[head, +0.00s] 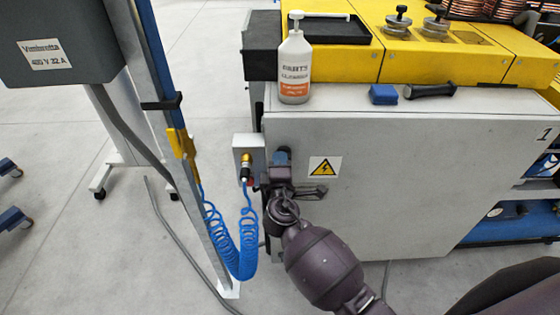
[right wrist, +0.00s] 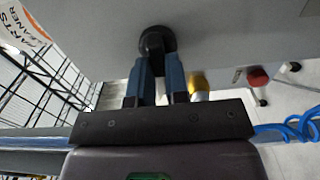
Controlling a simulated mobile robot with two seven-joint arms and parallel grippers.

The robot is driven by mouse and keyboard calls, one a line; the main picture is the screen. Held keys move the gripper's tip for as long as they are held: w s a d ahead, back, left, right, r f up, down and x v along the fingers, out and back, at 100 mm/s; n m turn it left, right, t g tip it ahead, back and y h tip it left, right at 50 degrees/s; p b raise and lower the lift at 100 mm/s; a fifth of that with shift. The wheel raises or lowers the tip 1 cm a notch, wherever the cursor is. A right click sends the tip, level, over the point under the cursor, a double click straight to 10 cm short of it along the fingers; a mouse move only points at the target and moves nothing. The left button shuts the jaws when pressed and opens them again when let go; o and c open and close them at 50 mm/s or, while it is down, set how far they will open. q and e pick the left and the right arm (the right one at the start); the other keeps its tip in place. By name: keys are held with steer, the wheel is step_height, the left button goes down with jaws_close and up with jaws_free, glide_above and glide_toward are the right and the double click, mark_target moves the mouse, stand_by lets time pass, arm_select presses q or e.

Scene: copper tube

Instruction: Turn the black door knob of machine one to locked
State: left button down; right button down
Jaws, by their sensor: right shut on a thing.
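The black door knob (right wrist: 156,41) is on the grey door of machine one (head: 400,170), and it shows in the right wrist view at the top middle. My right gripper (right wrist: 160,66) is shut on the knob, with its two blue fingers on either side of it. In the head view my right gripper (head: 281,158) is at the left edge of the door, left of the yellow warning sign, and hides the knob. How far the knob is turned cannot be told. My left gripper is not in view.
A grey box with a yellow-and-black fitting (head: 246,160) and a coiled blue hose (head: 238,262) are close left of my right gripper. A metal post (head: 185,140) rises at the left.

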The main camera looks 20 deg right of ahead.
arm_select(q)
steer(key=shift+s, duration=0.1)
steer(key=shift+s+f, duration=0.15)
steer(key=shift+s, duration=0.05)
arm_select(e)
steer(key=c, duration=1.1)
jaws_free()
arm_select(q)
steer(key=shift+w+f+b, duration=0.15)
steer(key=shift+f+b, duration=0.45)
arm_select(e)
steer(key=v, duration=1)
steer(key=shift+s+a, duration=0.1)
steer(key=shift+s, duration=0.3)
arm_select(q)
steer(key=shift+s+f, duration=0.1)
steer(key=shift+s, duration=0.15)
